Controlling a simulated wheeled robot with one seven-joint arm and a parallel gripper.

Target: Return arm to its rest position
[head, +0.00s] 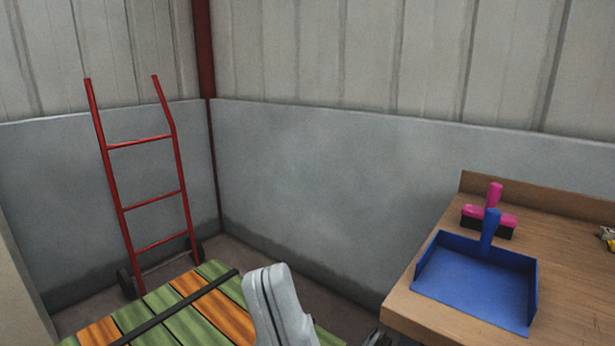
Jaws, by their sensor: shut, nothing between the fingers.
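A pale grey rounded link of my arm (275,308) rises from the bottom edge of the head view, a little left of the middle. It stands in front of the right part of the striped wooden surface.
A green and orange slatted surface (226,309) with a black strap lies at the lower left. A red hand truck (146,192) leans by the corner. At right, a wooden table (440,318) holds a blue dustpan (476,285) and a pink brush (489,216).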

